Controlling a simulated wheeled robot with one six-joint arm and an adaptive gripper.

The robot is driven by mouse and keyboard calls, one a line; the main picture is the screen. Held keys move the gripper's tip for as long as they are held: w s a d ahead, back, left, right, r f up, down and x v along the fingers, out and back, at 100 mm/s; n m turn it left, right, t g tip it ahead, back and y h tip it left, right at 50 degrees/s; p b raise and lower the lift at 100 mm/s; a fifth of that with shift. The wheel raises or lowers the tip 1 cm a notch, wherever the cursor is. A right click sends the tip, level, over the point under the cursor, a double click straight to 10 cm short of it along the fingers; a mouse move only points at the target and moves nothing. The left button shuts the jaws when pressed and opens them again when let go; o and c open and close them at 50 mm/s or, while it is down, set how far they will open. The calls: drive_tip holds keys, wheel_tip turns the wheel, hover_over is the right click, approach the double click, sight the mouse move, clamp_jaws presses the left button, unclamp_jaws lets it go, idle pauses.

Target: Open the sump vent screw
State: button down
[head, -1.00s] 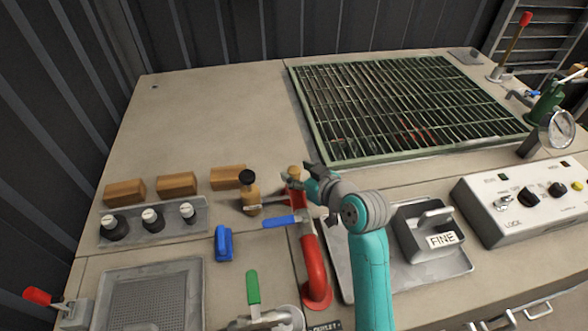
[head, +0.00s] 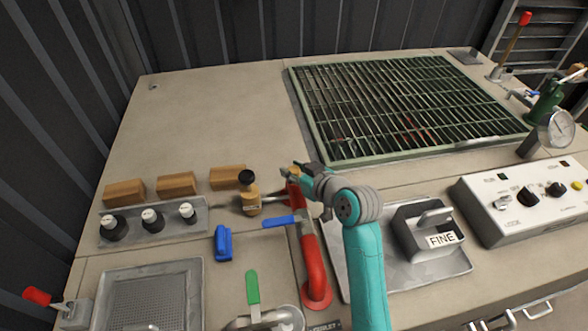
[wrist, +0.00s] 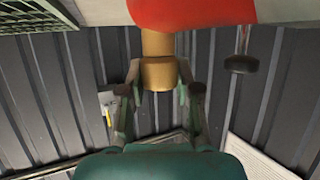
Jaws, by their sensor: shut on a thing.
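A brass screw (wrist: 158,72), which I take to be the sump vent screw, sits on the end of a red pipe. The red pipe (head: 312,262) rises in a curve from the bench in the head view, and its red body (wrist: 190,12) fills the top of the wrist view. My gripper (wrist: 160,92) has one finger on each side of the brass screw and is shut on it. In the head view my gripper (head: 291,176) is at the top of the red pipe and hides most of the screw.
A grey block marked FINE (head: 430,228) lies on a tray at right. A green grating (head: 405,105) is behind. The bench's back left is clear.

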drive_tip(key=shift+n+g+y, duration=1.1)
drive_tip(key=shift+n, duration=0.2)
drive_tip(key=c, duration=0.8)
unclamp_jaws()
drive_tip(key=v, duration=1.2)
drive_tip(key=shift+f, duration=0.1)
drive_tip(key=shift+s+d, duration=0.1)
